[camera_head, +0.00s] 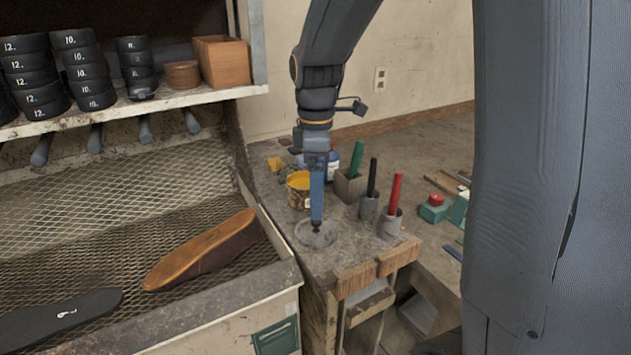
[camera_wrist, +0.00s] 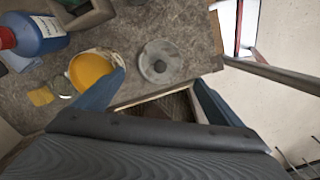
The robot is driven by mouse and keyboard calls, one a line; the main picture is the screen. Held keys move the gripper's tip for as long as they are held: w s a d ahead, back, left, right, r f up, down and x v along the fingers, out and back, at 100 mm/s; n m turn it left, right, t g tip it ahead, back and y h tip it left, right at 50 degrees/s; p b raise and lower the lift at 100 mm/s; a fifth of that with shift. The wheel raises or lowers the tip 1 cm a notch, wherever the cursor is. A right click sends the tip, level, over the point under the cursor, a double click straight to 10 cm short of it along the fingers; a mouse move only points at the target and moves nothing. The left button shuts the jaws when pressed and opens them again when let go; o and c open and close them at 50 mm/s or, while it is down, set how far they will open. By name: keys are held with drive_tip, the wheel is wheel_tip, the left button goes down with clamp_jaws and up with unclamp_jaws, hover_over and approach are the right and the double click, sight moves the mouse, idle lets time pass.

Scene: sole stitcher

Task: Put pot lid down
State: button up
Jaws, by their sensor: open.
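The pot lid (camera_head: 304,236) is a round grey disc with a dark knob, lying flat on the worn grey bench top (camera_head: 342,250). It also shows in the wrist view (camera_wrist: 149,73). The pot (camera_head: 298,197) stands open beside it with yellow contents, which show in the wrist view (camera_wrist: 90,70) too. My gripper (camera_head: 316,226) points down over the lid in the head view. In the wrist view its two blue fingers (camera_wrist: 160,82) are spread wide with nothing between them. In the head view one finger hides the middle of the lid.
A blue bottle (camera_wrist: 38,35) stands behind the pot. Green, black and red-handled tools stand in holders, the red one (camera_head: 395,195) near the right edge. A mesh tray (camera_head: 160,200) holding a brown sole (camera_head: 205,250) lies left. The bench's front edge is close to the lid.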

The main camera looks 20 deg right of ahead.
drive_tip(key=s+f+m, duration=0.2)
drive_tip(key=s+m, duration=0.1)
drive_tip(key=m, duration=0.1)
drive_tip(key=s+f+m+t, duration=0.1)
drive_tip(key=s+f+m, duration=0.1)
drive_tip(key=s+m, duration=0.2)
drive_tip(key=s+f+m, duration=0.3)
drive_tip(key=s+m, duration=0.1)
drive_tip(key=m, duration=0.1)
drive_tip(key=shift+s, duration=0.1)
drive_tip(key=shift+s+f+m+t, duration=0.35)
drive_tip(key=shift+s+m, duration=0.15)
drive_tip(key=shift+m, duration=0.2)
